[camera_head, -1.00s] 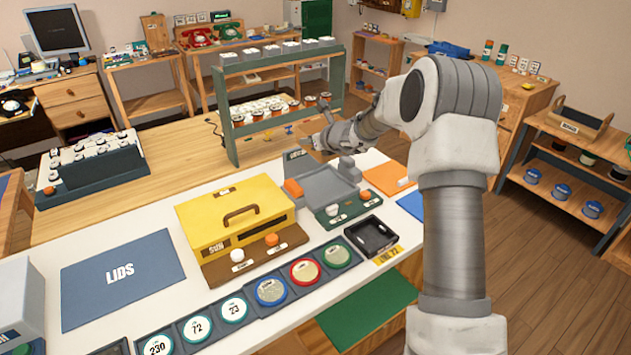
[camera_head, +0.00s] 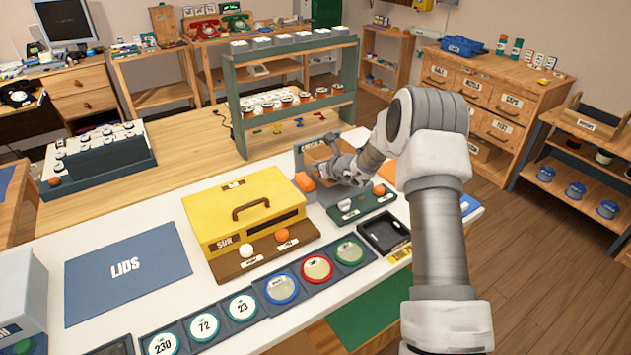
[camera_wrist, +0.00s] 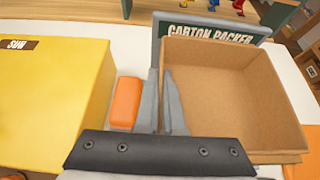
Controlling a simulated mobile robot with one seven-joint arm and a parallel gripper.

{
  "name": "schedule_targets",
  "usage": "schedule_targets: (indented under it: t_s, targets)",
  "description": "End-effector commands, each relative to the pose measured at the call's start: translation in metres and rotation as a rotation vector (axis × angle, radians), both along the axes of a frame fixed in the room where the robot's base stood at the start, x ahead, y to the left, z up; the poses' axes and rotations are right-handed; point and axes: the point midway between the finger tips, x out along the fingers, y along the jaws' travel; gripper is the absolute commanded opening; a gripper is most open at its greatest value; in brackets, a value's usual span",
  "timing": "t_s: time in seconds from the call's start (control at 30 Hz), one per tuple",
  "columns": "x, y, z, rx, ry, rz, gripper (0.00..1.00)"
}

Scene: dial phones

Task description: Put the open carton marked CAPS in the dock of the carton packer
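The open brown carton (camera_head: 318,152) is at the dock (camera_head: 326,192) of the carton packer, a grey tray behind two knobs. In the wrist view the empty carton (camera_wrist: 235,95) fills the right side, in front of the sign CARTON PACKER (camera_wrist: 210,28). No CAPS mark is visible. My gripper (camera_head: 345,172) is at the carton's near side in the head view. In the wrist view my gripper (camera_wrist: 162,100) has one finger on each side of the carton's left wall, closed on it. The carton hides most of the dock; I cannot tell whether it rests on the dock floor.
An orange block (camera_wrist: 125,103) lies just left of my fingers. The yellow SUN box (camera_head: 245,212) stands close on the left. A green rack (camera_head: 290,90) stands behind. The blue LIDS mat (camera_head: 128,270) is bare.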

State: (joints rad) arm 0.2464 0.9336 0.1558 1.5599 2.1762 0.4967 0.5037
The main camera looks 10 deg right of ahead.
Motion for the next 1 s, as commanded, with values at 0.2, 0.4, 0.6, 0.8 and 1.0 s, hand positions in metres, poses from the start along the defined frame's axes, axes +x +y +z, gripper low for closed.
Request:
schedule_targets:
  t_s: [0.2,0.4,0.6,0.8,1.0]
  targets:
    - [0.0,0.0,-0.015,0.0,-0.001,0.001,0.0]
    - [0.0,0.0,-0.046,0.0,0.0,0.0,0.0]
    - [0.001,0.0,-0.05,0.0,-0.002,0.0,0.0]
    - [0.0,0.0,-0.054,0.0,-0.002,0.0,0.0]
    - [0.0,0.0,-0.053,0.0,-0.001,0.0,0.17]
